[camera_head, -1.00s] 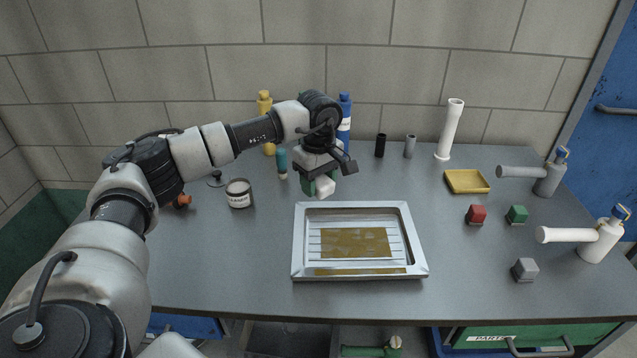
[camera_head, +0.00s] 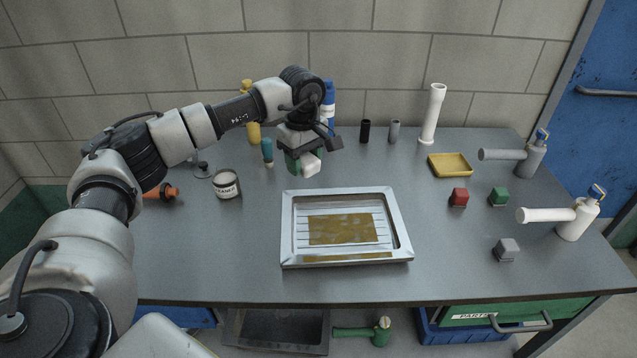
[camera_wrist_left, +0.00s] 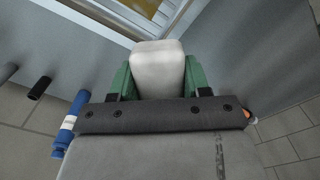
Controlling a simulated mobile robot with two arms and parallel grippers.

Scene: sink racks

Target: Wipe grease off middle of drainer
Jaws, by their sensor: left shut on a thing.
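The drainer (camera_head: 287,228) is a silver framed tray with ribs, lying on the grey table. A brown-yellow grease patch (camera_head: 342,229) covers the middle of it, and a second brown strip (camera_head: 348,258) runs along its near edge. My left gripper (camera_head: 305,163) is above the table just behind the drainer's far edge, shut on a white block-like pad (camera_head: 311,164). In the left wrist view the white pad (camera_wrist_left: 158,70) sits between green fingers, with a corner of the drainer (camera_wrist_left: 120,18) beyond it. The pad is apart from the grease. My right gripper is not in view.
A yellow tray (camera_head: 449,166), red block (camera_head: 459,197), green block (camera_head: 498,197) and grey block (camera_head: 506,250) are to the right.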

